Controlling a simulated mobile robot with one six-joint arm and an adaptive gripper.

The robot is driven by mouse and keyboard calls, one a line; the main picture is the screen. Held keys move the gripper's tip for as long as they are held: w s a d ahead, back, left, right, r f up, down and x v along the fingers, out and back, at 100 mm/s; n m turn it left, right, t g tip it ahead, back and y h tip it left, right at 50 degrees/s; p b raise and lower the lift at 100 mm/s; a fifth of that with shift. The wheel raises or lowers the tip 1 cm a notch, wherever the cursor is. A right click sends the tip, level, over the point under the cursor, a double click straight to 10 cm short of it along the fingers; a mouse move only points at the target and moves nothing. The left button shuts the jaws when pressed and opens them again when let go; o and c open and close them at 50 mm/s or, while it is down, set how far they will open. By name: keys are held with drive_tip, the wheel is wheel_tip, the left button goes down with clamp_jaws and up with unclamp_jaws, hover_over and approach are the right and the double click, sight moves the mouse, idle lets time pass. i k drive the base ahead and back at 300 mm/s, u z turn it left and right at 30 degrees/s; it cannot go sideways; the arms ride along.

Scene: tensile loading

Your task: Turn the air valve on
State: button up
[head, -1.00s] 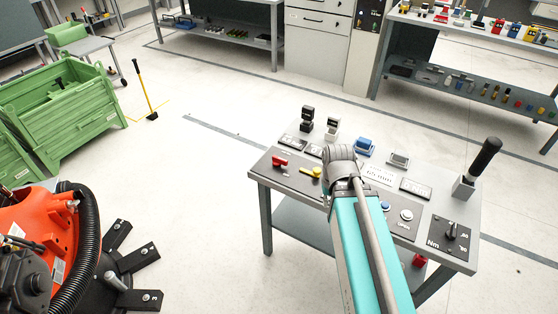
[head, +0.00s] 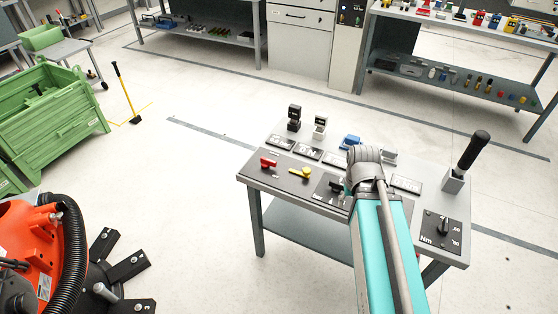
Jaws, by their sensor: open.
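A grey control table (head: 258,184) stands in front of me. On a dark panel at its left front are a red valve handle (head: 268,162) and a yellow lever (head: 301,172). I cannot tell which of the two is the air valve. Both handles are uncovered, and nothing touches them. My teal arm reaches over the middle of the table, with its grey wrist joint right of the yellow lever. The gripper itself is hidden behind the arm.
A black knob (head: 338,187) on a "bar" dial sits just left of my arm. A torque knob (head: 443,227) and an upright black handle (head: 473,150) stand at the right end. Small black and white blocks stand at the back.

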sight(266, 162)
drive_tip(key=z, duration=0.1)
drive_tip(key=k, duration=0.95)
drive_tip(key=u, duration=0.6)
drive_tip(key=i, duration=1)
drive_tip(key=z, duration=0.05)
